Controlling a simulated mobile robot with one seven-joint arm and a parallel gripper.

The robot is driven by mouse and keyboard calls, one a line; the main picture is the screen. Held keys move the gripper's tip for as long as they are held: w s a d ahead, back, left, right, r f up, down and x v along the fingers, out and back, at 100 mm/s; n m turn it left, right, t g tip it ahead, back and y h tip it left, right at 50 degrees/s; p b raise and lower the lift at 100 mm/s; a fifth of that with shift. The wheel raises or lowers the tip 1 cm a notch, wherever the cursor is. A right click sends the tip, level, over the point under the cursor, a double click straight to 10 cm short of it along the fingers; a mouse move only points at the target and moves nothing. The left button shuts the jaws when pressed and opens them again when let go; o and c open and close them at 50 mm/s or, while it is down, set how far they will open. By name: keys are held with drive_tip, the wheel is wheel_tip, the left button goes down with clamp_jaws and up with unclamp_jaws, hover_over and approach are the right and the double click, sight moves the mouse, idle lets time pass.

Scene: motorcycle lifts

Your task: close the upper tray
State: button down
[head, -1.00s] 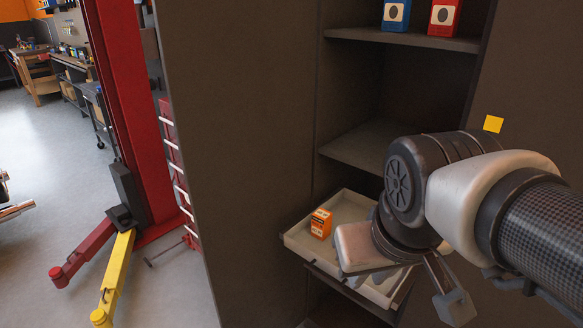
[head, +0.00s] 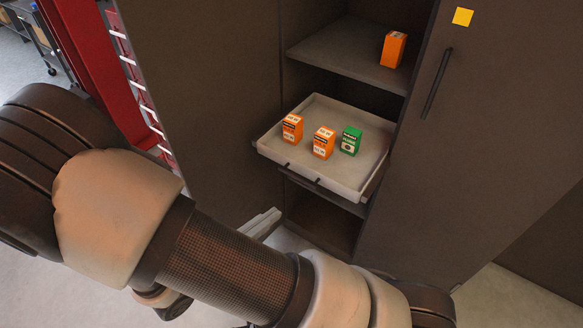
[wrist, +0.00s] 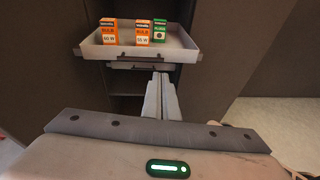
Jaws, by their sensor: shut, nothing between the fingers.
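The upper tray (head: 340,186) is a pale grey, shallow tray pulled out of the dark cabinet. It holds two orange bulb boxes (head: 323,143) and a green box (head: 351,141). In the wrist view the tray (wrist: 120,50) is at the top, with the boxes on it and a dark handle on its front. My gripper (head: 274,213) is below and in front of the tray, partly hidden by my arm. In the wrist view its fingers (wrist: 161,76) are together and empty, pointing at the cabinet below the tray; I see no contact with it.
A lower tray front (head: 322,190) sits just under the upper tray. An orange box (head: 393,49) stands on the shelf above. A closed cabinet door (head: 490,130) with a black handle is at the right. A red lift post (head: 85,60) stands at the left.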

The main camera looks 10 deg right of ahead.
drive_tip(key=w+d+f+n+t+b, duration=0.1)
drive_tip(key=w+d+f, duration=0.3)
drive_tip(key=w+d, duration=0.4)
drive_tip(key=shift+w+d+n+b, duration=0.2)
drive_tip(key=shift+w+n+b, duration=0.1)
drive_tip(key=shift+w+b, duration=0.6)
